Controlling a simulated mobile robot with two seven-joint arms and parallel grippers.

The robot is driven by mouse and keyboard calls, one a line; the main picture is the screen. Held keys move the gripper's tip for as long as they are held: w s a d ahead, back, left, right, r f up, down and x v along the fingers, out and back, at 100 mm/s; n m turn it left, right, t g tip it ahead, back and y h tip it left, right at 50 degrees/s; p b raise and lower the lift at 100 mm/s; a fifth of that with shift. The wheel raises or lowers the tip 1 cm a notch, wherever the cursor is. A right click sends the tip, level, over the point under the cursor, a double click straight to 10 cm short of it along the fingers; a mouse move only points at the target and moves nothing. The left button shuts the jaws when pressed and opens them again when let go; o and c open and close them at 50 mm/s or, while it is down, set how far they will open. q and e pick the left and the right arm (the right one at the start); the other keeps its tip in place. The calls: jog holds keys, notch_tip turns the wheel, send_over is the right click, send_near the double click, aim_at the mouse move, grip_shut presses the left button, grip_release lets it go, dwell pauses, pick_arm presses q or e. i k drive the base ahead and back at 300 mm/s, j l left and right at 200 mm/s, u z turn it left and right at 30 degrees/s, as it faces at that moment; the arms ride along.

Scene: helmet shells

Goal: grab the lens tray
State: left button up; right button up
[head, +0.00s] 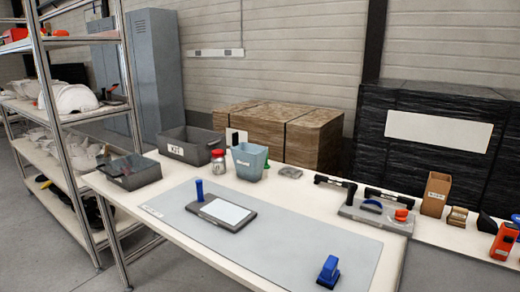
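A low dark grey tray (130,182) stands at the left end of the table. Dark, glassy pieces seem to lie in it, so it looks like the lens tray, but its small label is too small to read. A deeper grey bin (183,152) marked "KIT" stands behind it to the right, apart from it. Neither of my grippers shows in the head view.
A grey mat (290,240) covers much of the white table, with a dark-framed white panel (222,213), a blue upright handle (199,190) and a blue-handled block (328,272). A blue-grey cup (249,163) and red-lidded jar (217,163) stand behind. Metal shelving (53,125) borders the left.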

aim_at(232, 217)
jog(key=i+j+u, duration=0.2)
jog(key=i+j, duration=0.15)
jog(key=j, duration=0.2)
jog(key=i+j+u, duration=0.15)
jog(key=i+j, duration=0.2)
jog(key=j, duration=0.15)
